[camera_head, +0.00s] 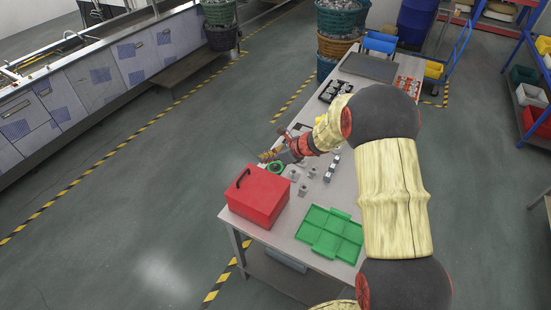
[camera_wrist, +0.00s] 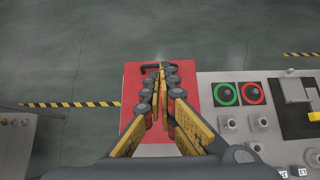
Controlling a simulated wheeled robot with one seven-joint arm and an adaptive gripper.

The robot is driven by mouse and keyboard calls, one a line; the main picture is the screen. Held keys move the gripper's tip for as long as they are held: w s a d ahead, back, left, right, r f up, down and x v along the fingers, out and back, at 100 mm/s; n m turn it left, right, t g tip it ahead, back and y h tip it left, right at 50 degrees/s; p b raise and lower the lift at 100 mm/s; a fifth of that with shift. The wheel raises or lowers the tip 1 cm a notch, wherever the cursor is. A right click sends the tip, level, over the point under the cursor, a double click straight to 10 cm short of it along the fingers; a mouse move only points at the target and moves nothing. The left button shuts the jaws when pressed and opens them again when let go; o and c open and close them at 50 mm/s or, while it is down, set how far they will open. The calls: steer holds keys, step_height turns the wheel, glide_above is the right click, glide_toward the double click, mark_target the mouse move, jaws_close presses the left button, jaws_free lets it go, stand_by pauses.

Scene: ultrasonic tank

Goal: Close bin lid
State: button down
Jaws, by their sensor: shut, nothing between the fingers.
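The red bin (camera_head: 262,206) stands at the near left corner of the workbench. Its red lid (camera_head: 264,185) lies over the top and looks down; I cannot see whether a small gap is left. A black handle (camera_head: 243,177) sits near the lid's left edge. In the wrist view the red lid (camera_wrist: 133,88) is below my gripper, with the handle partly behind the fingers. My gripper (camera_head: 266,155) is shut and empty, just beyond the bin in the head view. Its fingertips (camera_wrist: 161,68) point toward the handle end. Contact with the lid cannot be told.
A green divided tray (camera_head: 329,233) lies right of the bin on the workbench (camera_head: 285,240). Small metal parts (camera_head: 303,189) and green and red rings (camera_wrist: 226,94) (camera_wrist: 253,93) lie nearby. The floor left of the bench is open.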

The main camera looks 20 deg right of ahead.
steer(key=shift+g+h, duration=0.5)
steer(key=b+x, duration=0.1)
steer(key=x, duration=0.4)
steer(key=b+x, duration=0.2)
steer(key=x, duration=0.4)
steer(key=w+r+b+x, duration=0.1)
steer(key=x, duration=0.4)
steer(key=shift+a+f, duration=0.2)
steer(key=shift+a, duration=0.3)
steer(key=shift+w+a+f+b, duration=0.2)
steer(key=shift+w+f+b, duration=0.1)
steer(key=shift+f+b, duration=0.25)
